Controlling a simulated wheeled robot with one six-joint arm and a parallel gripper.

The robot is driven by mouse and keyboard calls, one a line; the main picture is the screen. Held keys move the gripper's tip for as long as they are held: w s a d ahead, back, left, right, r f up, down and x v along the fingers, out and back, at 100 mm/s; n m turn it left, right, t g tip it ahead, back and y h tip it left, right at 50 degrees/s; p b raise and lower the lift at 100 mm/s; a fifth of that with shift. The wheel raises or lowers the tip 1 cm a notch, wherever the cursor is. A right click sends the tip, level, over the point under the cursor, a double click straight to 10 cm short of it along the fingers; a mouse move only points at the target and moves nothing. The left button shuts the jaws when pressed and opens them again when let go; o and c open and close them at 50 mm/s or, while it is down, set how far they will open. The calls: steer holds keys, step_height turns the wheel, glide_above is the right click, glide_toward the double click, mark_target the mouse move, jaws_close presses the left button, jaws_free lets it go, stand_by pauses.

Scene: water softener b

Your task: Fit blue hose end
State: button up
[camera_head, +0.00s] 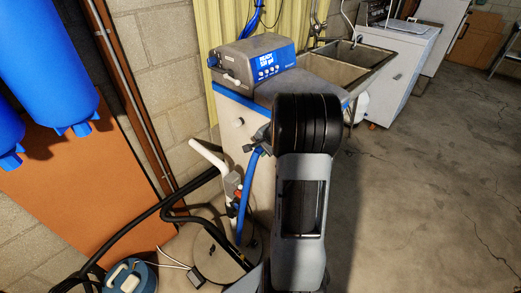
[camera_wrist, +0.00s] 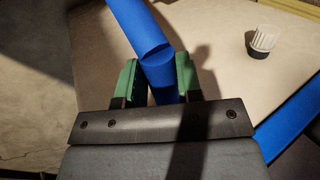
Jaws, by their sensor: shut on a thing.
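My gripper (camera_wrist: 160,82) is shut on the blue hose (camera_wrist: 157,64), with a green pad on each side of it. In the head view my gripper (camera_head: 260,138) is beside the cabinet's side wall, partly hidden by my arm. The blue hose (camera_head: 249,184) hangs below it toward the floor. In the wrist view the held blue piece runs up past the pads and out of the top edge. A white fitting (camera_head: 238,122) sticks out of the pale cabinet wall, left of my gripper. A white ribbed fitting with a dark base (camera_wrist: 264,40) also shows in the wrist view, apart from the hose.
The softener's control head (camera_head: 253,60) with a lit display sits on the cabinet. A white pipe (camera_head: 208,157), black hoses (camera_head: 125,230) and a round lid (camera_head: 225,255) crowd the lower left. A sink (camera_head: 345,62) stands behind. The floor at right is clear.

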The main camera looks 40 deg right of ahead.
steer(key=shift+w+d, duration=0.15)
steer(key=shift+d, duration=0.9)
steer(key=shift+d, duration=0.15)
steer(key=o, duration=1)
steer(key=p+v, duration=0.1)
steer(key=v, duration=1.3)
steer(key=shift+w, duration=0.1)
